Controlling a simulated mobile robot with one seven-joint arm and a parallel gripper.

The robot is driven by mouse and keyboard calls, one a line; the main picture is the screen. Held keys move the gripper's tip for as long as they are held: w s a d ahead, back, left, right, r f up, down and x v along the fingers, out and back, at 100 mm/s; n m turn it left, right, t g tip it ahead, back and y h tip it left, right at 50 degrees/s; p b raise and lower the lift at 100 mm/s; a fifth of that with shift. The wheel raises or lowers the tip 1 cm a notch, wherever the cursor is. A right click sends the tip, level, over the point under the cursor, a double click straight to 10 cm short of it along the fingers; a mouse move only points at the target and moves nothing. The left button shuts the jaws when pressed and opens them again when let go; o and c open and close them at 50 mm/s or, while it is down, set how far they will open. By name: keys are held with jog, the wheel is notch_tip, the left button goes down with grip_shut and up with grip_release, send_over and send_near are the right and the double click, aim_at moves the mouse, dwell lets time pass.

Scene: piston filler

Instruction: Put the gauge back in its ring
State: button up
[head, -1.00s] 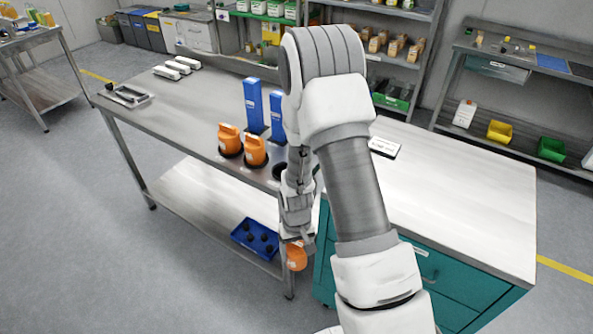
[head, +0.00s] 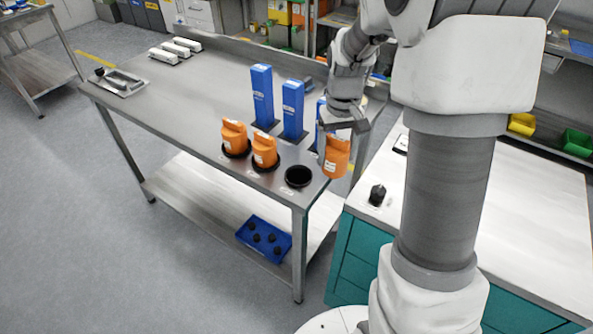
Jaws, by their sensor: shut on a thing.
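My gripper (head: 343,128) is shut on an orange gauge (head: 335,160) and holds it upright, to the right of the steel bench's front corner and slightly higher in the picture than the empty ring. The empty black ring (head: 298,176) is at the near right end of the bench top. Two more orange gauges stand in black rings to its left, one in the middle (head: 264,150) and one farther left (head: 234,137). The held gauge is apart from the ring. My fingertips partly hide its top.
Blue upright boxes (head: 292,108) stand behind the rings, one partly hidden by my gripper. A black knob-like piece (head: 377,194) stands on the white top of the teal cabinet (head: 354,262). A blue tray (head: 264,240) sits on the lower shelf.

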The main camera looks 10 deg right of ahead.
jog(key=shift+w+a+f, duration=1.1)
jog(key=shift+w+f, duration=0.5)
jog(key=shift+f, duration=0.2)
jog(key=shift+w+a+f, duration=1.1)
jog(key=shift+w+f, duration=0.45)
jog(key=shift+f, duration=0.25)
jog(key=shift+w+a+f, duration=1.1)
jog(key=shift+w+f, duration=0.5)
jog(key=shift+f, duration=0.2)
jog(key=shift+f, duration=0.1)
jog(key=o, duration=1.6)
jog(key=s+r+t, duration=0.1)
jog(key=s+r, duration=0.2)
jog(key=r, duration=0.7)
jog(key=s+r, duration=0.2)
jog(key=r, duration=0.8)
jog(key=s+r+t, duration=0.1)
jog(key=s+r, duration=0.1)
jog(key=s, duration=0.6)
jog(key=s+r+t, duration=0.2)
jog(key=s, duration=0.6)
jog(key=s+r+t+p, duration=0.1)
jog(key=s+r, duration=0.2)
jog(key=s, duration=0.5)
jog(key=shift+s+t, duration=0.25)
jog(key=shift+t, duration=0.05)
